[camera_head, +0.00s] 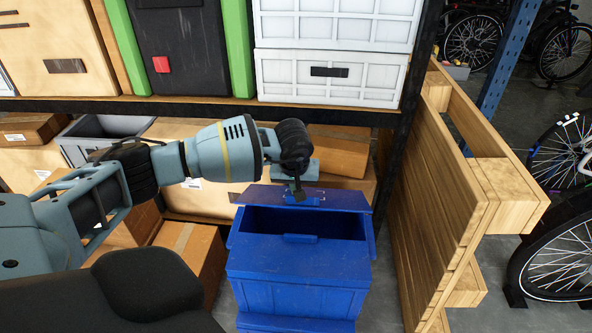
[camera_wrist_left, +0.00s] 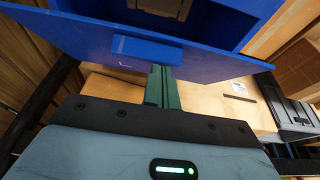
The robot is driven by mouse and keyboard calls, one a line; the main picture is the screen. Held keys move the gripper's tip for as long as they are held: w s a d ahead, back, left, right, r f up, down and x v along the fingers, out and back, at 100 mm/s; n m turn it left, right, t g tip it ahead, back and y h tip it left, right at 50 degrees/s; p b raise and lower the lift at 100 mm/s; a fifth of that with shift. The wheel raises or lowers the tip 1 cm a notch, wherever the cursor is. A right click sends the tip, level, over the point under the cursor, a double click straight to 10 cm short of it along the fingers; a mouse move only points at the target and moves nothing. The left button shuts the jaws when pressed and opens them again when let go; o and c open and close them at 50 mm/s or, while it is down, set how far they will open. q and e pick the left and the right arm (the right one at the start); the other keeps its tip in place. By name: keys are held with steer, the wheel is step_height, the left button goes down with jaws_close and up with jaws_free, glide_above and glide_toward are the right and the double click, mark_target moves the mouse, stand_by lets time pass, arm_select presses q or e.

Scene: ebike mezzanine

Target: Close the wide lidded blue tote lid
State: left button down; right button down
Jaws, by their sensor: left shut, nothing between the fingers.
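The wide blue tote (camera_head: 297,272) stands in front of the lower shelf, with its dark opening showing. Its blue lid (camera_head: 318,197) stands open along the far side of the opening. My left gripper (camera_head: 297,192) is shut and empty at the lid, by its upper edge. In the left wrist view the shut fingers (camera_wrist_left: 161,88) reach to the lid (camera_wrist_left: 210,62), close to a raised blue block (camera_wrist_left: 147,50) on it. I cannot tell whether they touch. My right gripper is not in view.
A wooden pallet (camera_head: 425,190) stands upright to the right of the tote. Cardboard boxes (camera_head: 191,245) are on the left and behind. A loaded shelf (camera_head: 200,104) runs above and behind the arm. Bicycles (camera_head: 560,255) stand at the far right.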

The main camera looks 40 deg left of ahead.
arm_select(q)
steer(key=shift+r, duration=0.1)
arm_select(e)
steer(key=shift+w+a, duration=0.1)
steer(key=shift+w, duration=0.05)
